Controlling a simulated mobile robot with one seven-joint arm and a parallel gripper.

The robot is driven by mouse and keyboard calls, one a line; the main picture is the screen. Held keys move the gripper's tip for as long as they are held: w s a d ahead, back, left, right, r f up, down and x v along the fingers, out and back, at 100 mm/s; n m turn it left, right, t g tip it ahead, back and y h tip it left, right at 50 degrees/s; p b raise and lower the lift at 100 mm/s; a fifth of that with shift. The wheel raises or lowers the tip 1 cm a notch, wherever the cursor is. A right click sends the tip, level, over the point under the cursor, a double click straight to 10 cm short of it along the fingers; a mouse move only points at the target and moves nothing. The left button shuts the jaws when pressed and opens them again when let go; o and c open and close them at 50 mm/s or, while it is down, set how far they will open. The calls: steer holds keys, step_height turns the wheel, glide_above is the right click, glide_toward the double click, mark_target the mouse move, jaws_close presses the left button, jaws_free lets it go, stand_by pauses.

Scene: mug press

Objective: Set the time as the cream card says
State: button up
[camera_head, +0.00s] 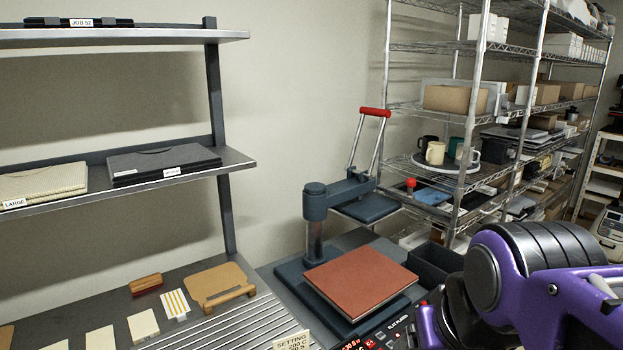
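The cream card (292,342) stands at the bottom edge, cut off by the frame. Its top lines read "SETTING" and what looks like "200 C"; a line below ends in "S", its number unclear. The black control panel (392,334) is right of it, labelled "FLAT PLATEN", with small buttons and red lit digits partly cut off and too small to read surely. My purple and black arm covers the lower right, its purple part beside the panel's right end. My gripper's fingers do not show; whether they touch the panel is hidden.
Behind the panel stands the press with a red-brown pad (360,281), a swung-back upper plate (365,208) and a red handle (375,112). A dark bin (436,263) is right of it. A wooden stand (219,288) and pale blocks lie left. Mugs (435,152) sit on the wire rack.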

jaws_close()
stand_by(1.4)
